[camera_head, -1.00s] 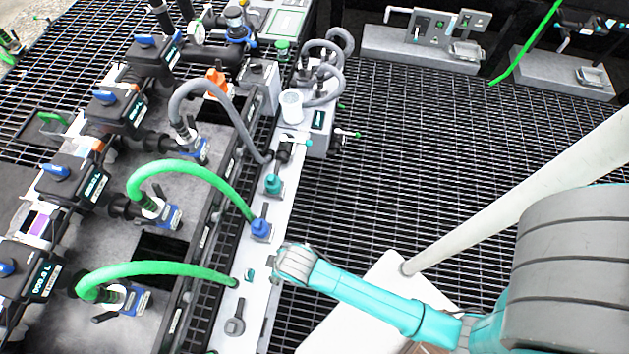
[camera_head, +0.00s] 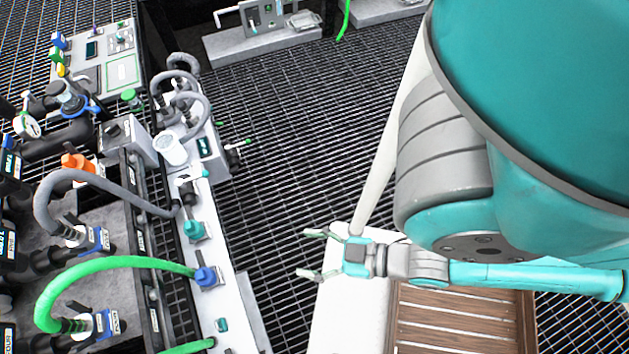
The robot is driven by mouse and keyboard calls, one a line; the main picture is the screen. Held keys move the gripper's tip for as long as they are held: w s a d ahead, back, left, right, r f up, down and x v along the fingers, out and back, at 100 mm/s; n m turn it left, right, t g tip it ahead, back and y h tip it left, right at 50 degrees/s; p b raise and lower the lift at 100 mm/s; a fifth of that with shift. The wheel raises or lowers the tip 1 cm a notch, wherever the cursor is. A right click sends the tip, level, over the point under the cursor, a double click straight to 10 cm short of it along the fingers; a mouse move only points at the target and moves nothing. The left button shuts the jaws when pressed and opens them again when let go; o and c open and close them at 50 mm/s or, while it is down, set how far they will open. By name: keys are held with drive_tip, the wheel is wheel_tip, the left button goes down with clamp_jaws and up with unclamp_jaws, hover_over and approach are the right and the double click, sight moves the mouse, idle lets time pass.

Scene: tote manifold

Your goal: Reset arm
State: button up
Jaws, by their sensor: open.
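My gripper (camera_head: 318,254) is open and empty, with its two fingers spread and pointing left. It is above the left edge of a white surface (camera_head: 347,325), clear of the manifold. My teal and grey arm reaches in from the right and fills much of the right side. The manifold's white rail (camera_head: 221,268) stands left of my gripper, with a gap of grating between them. A blue connector (camera_head: 207,277) on a green hose and a teal connector (camera_head: 194,231) sit on the rail.
Green hoses (camera_head: 105,268) and a grey hose (camera_head: 108,184) arch over the manifold at left. A wooden slatted surface (camera_head: 455,325) lies below my arm. Dark floor grating (camera_head: 285,150) is free between the manifold and my arm. Grey boxes (camera_head: 262,42) stand at the back.

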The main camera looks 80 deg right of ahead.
drive_tip(key=shift+s+d+r+t, duration=0.1)
drive_tip(key=shift+s+r+t, duration=0.1)
drive_tip(key=shift+r, duration=0.45)
drive_tip(key=shift+s+r+t, duration=0.1)
drive_tip(key=shift+s+r, duration=0.1)
drive_tip(key=shift+r, duration=0.4)
